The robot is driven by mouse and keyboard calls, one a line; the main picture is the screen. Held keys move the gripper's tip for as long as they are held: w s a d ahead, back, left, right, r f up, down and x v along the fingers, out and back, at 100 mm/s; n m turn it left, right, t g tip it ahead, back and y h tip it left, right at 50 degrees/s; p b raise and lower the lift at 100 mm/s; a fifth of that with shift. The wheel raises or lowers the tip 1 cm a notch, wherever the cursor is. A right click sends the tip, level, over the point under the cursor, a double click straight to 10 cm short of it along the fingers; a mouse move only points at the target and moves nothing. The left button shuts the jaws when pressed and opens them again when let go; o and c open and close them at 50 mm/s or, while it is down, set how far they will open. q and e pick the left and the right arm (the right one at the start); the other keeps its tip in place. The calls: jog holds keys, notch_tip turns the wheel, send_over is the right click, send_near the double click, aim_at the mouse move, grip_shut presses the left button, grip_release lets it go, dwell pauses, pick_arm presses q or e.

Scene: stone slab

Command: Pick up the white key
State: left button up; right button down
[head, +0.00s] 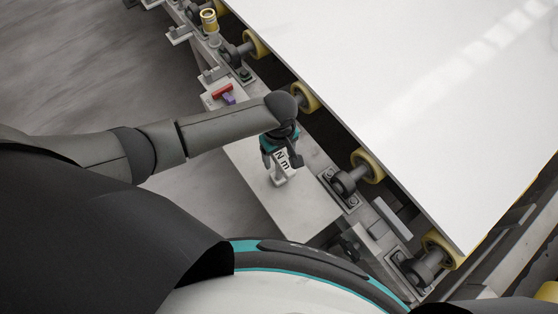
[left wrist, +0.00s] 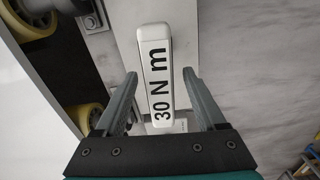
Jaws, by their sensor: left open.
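The white key (head: 281,160), a white bar marked "30 N m" in black, is at a grey ledge beside the stone slab in the head view. In the left wrist view the key (left wrist: 158,70) runs lengthwise between the fingers. My left gripper (head: 281,152) is over the key and partly covers it in the head view. In the left wrist view the left gripper (left wrist: 160,78) is open, with one finger on each side of the key and a gap at both sides. My right gripper is not in view.
A large white stone slab (head: 420,90) lies on yellow rollers (head: 368,165) right of the ledge (head: 300,210). A red piece (head: 222,90) and a purple piece (head: 228,99) lie further up. Grey floor is clear at left.

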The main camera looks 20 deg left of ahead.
pick_arm(q)
grip_shut()
dwell(0.5)
dwell(0.8)
